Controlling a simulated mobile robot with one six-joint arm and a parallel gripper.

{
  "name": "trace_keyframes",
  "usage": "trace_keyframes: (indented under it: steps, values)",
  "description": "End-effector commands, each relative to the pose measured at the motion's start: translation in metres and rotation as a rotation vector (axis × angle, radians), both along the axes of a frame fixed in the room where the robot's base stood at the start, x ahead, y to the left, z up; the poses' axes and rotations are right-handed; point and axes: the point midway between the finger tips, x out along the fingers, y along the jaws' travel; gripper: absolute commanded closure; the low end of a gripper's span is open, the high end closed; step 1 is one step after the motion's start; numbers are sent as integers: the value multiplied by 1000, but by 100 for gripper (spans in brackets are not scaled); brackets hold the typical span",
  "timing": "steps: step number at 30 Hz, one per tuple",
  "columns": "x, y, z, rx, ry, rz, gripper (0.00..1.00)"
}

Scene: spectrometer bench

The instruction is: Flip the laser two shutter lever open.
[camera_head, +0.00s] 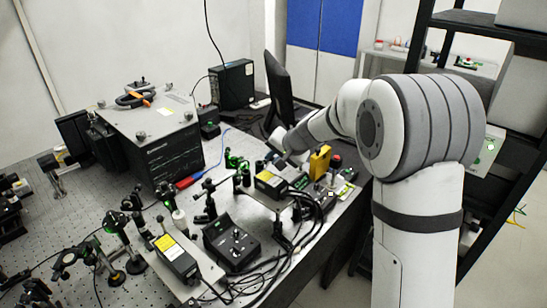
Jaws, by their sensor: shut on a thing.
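Two dark laser boxes with yellow labels stand on the bench, a back one (294,183) and a front one (181,262). I cannot read which is laser two. My arm reaches in from the right, and my gripper (282,158) is small in the picture, low over the back laser box at its far end. It is shut on a small part there, apparently the shutter lever. The fingertips and the lever are too small and too covered to make out, so the lever's position cannot be told.
A black control box (231,243) with knobs stands between the lasers, with loose cables near the bench's front edge. Optic mounts (115,222) crowd the left. A large instrument box (165,150) and a monitor (280,92) stand behind. A yellow block (319,162) is close right of my gripper.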

Motion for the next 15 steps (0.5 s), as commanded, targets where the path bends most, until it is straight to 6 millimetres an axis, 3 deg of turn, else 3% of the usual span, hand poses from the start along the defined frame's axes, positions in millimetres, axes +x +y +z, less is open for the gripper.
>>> trace_keyframes:
  steps: [15]
  values:
    - [4,-3,-7,94,121,1,100]
